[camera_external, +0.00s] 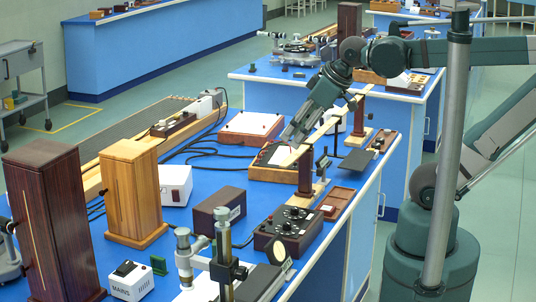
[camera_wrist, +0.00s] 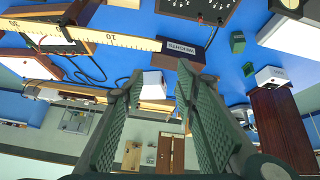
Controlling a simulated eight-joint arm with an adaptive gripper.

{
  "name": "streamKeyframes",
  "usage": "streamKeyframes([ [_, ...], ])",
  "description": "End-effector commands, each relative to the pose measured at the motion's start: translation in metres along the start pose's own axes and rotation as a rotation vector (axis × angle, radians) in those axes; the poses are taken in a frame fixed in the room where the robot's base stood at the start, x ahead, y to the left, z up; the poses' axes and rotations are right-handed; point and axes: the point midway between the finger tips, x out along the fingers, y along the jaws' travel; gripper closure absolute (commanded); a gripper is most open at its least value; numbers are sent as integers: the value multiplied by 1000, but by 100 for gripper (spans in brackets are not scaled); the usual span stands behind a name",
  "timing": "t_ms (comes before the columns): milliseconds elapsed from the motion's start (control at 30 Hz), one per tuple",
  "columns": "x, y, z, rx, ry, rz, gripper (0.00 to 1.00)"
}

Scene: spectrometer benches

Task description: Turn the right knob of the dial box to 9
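The dial box (camera_external: 289,232) is a dark box with several black knobs on its top, on the near blue bench in the external view. Part of it shows at the top edge of the wrist view (camera_wrist: 202,8). Its knob settings are too small to read. My gripper (camera_external: 290,138) is farther back, over the region of the wooden-framed meter box, apart from the dial box. In the wrist view my gripper (camera_wrist: 158,75) has its two green fingers spread, with nothing held between them.
A wooden stand (camera_external: 305,172) rises between my gripper and the dial box. A dark labelled box (camera_external: 217,211), a white box (camera_external: 175,185) and tall wooden cabinets (camera_external: 131,190) stand to the left. A brown tray (camera_external: 336,202) lies near the bench edge.

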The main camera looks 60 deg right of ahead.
Motion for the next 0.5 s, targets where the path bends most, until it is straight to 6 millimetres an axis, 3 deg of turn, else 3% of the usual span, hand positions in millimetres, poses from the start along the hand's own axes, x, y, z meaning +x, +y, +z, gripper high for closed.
streamKeyframes([
  [267, 0, -2, -2, -231, -58, -19, 70],
  [500, 0, -6, -4, -568, -134, -69, 70],
])
